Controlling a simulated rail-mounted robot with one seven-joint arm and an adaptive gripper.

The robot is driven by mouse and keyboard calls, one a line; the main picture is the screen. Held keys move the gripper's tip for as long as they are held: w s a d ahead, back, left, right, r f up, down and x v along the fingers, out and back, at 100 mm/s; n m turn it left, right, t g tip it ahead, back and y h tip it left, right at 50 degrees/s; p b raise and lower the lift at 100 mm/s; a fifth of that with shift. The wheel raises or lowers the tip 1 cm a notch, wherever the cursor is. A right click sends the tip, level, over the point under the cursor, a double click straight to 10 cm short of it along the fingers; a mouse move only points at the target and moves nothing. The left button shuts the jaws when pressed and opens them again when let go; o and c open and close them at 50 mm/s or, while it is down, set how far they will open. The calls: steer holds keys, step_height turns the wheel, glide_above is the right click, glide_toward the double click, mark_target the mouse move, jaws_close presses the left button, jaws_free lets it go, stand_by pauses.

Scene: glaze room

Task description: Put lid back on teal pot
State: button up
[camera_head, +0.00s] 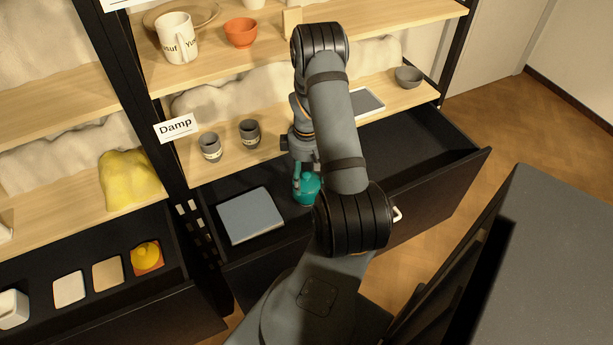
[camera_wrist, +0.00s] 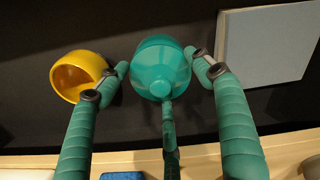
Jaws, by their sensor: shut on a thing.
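My gripper (camera_wrist: 160,75) has teal fingers and points down into the open black drawer. It is shut on a rounded teal piece (camera_wrist: 153,82), which lines up over more teal surface behind it. The teal pot (camera_head: 306,189) shows in the head view at the drawer's floor, directly under my gripper (camera_head: 303,172). Lid and pot look alike in colour, and I cannot tell whether the lid is seated on the pot or just above it. My arm hides part of the drawer.
A yellow open pot (camera_wrist: 78,76) stands beside my gripper. A grey-blue slab (camera_head: 250,215) lies in the drawer. Grey cups (camera_head: 210,147) stand on the shelf above, near the "Damp" sign (camera_head: 176,128). A left drawer holds tiles and a yellow knobbed piece (camera_head: 147,254).

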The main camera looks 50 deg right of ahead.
steer(key=o, duration=1.2)
steer(key=o, duration=0.3)
steer(key=shift+o, duration=0.2)
steer(key=shift+r, duration=0.1)
steer(key=shift+r+p, duration=2.8)
steer(key=shift+r, duration=0.65)
jaws_close()
